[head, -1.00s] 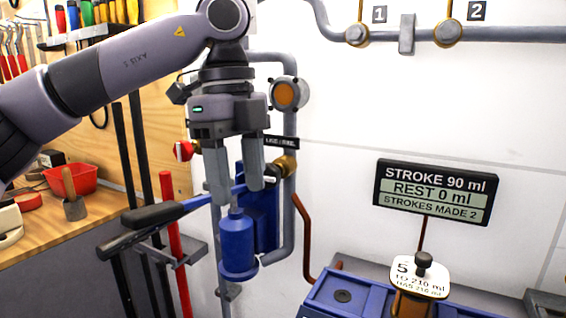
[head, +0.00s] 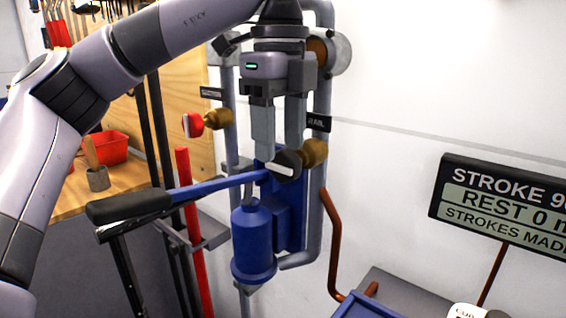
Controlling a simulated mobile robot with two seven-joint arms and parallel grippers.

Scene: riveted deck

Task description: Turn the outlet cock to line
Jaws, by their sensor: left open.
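The outlet cock is a brass fitting (head: 315,152) on the grey pipe, with a dark round knob (head: 286,164) that carries a pale bar lying nearly level. A dark label (head: 318,123) above it reads "RAIL"; its left part is hidden behind my finger. My left gripper (head: 279,150) points down with its two grey fingers apart and nothing between them. Its fingertips are at the knob's upper edge in the picture; I cannot tell whether they touch it. My right gripper is not in view.
A blue hand pump (head: 254,243) with a long lever (head: 205,194) stands just below the cock. A second cock with a red knob (head: 194,125) is to the left. A display board (head: 508,205) is at the right. A copper pipe (head: 333,240) bends below.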

